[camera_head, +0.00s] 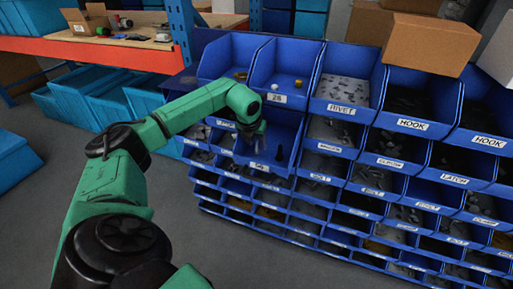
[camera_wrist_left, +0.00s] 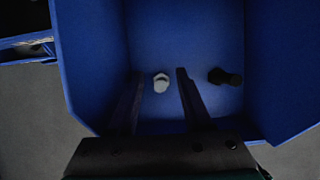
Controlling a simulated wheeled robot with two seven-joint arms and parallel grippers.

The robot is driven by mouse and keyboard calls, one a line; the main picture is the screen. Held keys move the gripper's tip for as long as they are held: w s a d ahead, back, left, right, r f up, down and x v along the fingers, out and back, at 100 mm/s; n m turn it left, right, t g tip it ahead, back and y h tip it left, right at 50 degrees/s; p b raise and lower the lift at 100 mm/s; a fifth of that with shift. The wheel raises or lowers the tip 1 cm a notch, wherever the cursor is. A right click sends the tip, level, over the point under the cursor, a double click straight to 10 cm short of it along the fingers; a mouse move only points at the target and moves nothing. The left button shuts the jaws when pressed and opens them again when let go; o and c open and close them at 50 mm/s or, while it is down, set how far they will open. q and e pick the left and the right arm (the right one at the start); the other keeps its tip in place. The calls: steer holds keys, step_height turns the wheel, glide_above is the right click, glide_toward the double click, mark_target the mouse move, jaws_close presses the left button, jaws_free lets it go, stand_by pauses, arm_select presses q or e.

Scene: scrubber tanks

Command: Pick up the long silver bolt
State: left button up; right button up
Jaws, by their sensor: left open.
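A silver bolt (camera_wrist_left: 161,82) shows in the left wrist view inside a blue bin (camera_wrist_left: 185,28). Its pale head faces the camera, so its length is hard to judge. A dark bolt (camera_wrist_left: 225,76) is to its right in the same bin. My left gripper (camera_wrist_left: 159,72) is open, with one finger on each side of the silver bolt and the dark bolt outside the right finger. I cannot tell whether the fingers touch it. My right gripper is not in view.
The rack has rows of labelled blue bins, including a rivet bin (camera_head: 342,92) and hook bins (camera_head: 408,103). A cardboard box (camera_head: 430,42) sits on top. An orange-edged shelf (camera_head: 90,50) stands left.

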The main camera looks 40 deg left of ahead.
arm_select(q)
jaws_close()
steer(key=shift+r, duration=0.1)
